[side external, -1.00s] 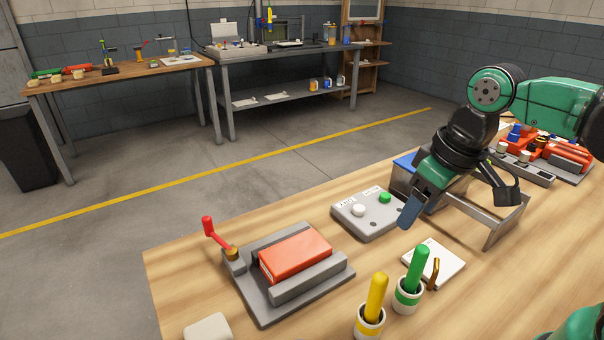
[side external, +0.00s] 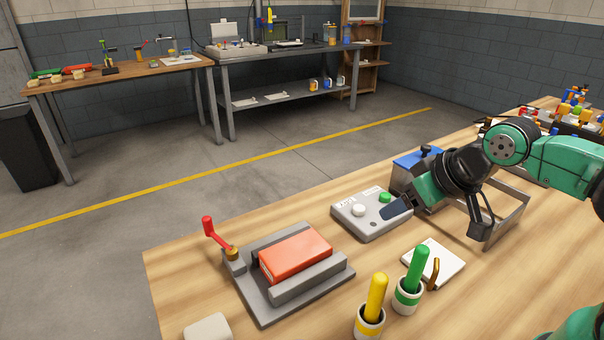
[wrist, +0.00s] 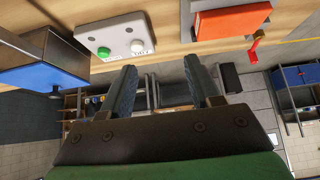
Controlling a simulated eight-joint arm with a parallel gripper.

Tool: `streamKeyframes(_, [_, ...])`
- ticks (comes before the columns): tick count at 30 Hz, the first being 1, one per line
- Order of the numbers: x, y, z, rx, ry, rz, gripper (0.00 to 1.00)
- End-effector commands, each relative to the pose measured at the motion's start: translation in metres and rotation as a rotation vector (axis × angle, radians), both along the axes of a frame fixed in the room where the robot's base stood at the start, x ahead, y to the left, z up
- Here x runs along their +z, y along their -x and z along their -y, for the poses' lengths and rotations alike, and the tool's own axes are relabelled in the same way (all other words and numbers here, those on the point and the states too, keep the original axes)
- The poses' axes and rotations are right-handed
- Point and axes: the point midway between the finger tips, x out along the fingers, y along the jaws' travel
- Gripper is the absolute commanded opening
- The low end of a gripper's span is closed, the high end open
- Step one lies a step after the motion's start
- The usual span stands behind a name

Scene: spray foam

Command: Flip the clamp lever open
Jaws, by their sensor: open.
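The clamp lever (side external: 216,234) is a red-handled arm on a brass-coloured pivot at the back left corner of a grey fixture (side external: 268,313). Its handle end points up and to the left. An orange-red block (side external: 295,254) lies in the fixture. In the wrist view the red lever (wrist: 254,48) shows at the upper right beside the orange block (wrist: 232,22). My gripper (side external: 390,209) is to the right of the fixture, by the button box, well apart from the lever. In the wrist view its two fingers (wrist: 162,88) are spread with nothing between them.
A grey button box (side external: 372,222) with a white and a green button lies between fixture and gripper. A blue-topped metal bin (side external: 408,160) stands behind it. Yellow (side external: 376,297) and green (side external: 416,270) handles stand in cups in front, near a white pad (side external: 440,255).

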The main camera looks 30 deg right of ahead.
Motion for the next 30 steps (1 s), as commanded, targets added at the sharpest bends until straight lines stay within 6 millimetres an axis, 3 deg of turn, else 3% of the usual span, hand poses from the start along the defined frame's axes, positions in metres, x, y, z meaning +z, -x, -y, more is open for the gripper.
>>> streamKeyframes(1, [0.0,0.0,0.0,0.001,0.001,0.0,0.42])
streamKeyframes(6, [0.007,-0.008,-0.006,0.035,0.004,-0.013,0.0])
streamKeyframes(11, [0.022,-0.032,-0.023,0.136,0.019,-0.052,0.0])
streamKeyframes(18, [0.036,-0.082,-0.066,0.349,0.045,-0.127,0.0])
streamKeyframes(24, [0.031,-0.119,-0.108,0.526,0.066,-0.181,0.0])
streamKeyframes(30, [0.018,-0.141,-0.141,0.654,0.079,-0.216,0.0])
